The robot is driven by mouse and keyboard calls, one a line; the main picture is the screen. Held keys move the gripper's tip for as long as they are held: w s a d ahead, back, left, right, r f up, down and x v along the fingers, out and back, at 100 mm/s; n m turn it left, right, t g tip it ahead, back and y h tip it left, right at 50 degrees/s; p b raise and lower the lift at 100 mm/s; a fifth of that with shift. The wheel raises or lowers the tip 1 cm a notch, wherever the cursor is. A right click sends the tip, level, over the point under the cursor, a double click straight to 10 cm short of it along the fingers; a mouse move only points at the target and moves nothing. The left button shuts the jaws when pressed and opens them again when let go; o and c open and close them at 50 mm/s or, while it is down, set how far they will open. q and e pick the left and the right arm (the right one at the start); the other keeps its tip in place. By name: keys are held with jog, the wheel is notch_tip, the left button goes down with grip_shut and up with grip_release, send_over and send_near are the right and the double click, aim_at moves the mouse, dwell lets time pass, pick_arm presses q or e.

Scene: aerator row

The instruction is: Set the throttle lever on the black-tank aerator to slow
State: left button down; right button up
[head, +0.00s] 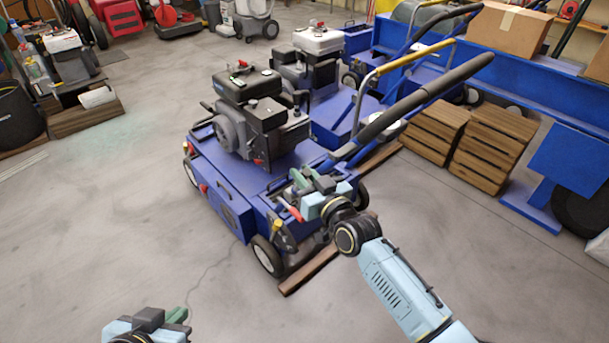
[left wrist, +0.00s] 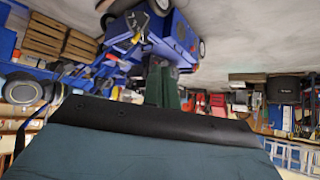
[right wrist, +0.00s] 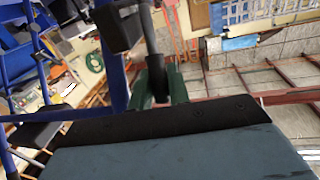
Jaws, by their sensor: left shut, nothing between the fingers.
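The black-tank aerator is the nearest blue machine, with a black tank (head: 248,85) on its engine and a blue deck (head: 225,170). My right gripper (head: 312,182) is over its rear end, below the handlebar. In the right wrist view a dark upright bar (right wrist: 147,25) runs down between the right gripper's green fingers (right wrist: 160,85). I cannot tell whether the fingers press on it, or whether it is the throttle lever. The lever's slow and fast marks are not readable. My left gripper (head: 178,315) is shut and empty over bare floor; its fingers also show in the left wrist view (left wrist: 161,85).
A second aerator with a white tank (head: 318,40) stands behind. The black-grip handlebar (head: 425,98) rises above my right gripper. Wooden crates (head: 495,145) and a blue bench (head: 540,65) stand to the right. The floor (head: 110,230) at left is clear.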

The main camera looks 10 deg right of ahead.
grip_shut()
jog(key=p, duration=0.2)
jog(key=g+p, duration=0.1)
jog(key=p, duration=0.1)
jog(key=shift+w+a+r+h, duration=0.2)
jog(key=shift+w+r+h, duration=0.05)
jog(key=shift+w+h, duration=0.05)
jog(key=shift+f, duration=0.1)
pick_arm(q)
jog(key=s+a+f+g+y, duration=0.2)
jog(key=s+a+f+g, duration=0.2)
jog(key=f, duration=0.5)
jog(key=s+g, duration=0.1)
jog(key=s, duration=0.1)
jog(key=shift+s+a+f+g, duration=0.15)
jog(key=shift+s+a+g, duration=0.15)
jog(key=shift+s+g, duration=0.1)
pick_arm(e)
jog(key=shift+o, duration=1.5)
grip_release()
pick_arm(q)
jog(key=shift+w, duration=0.1)
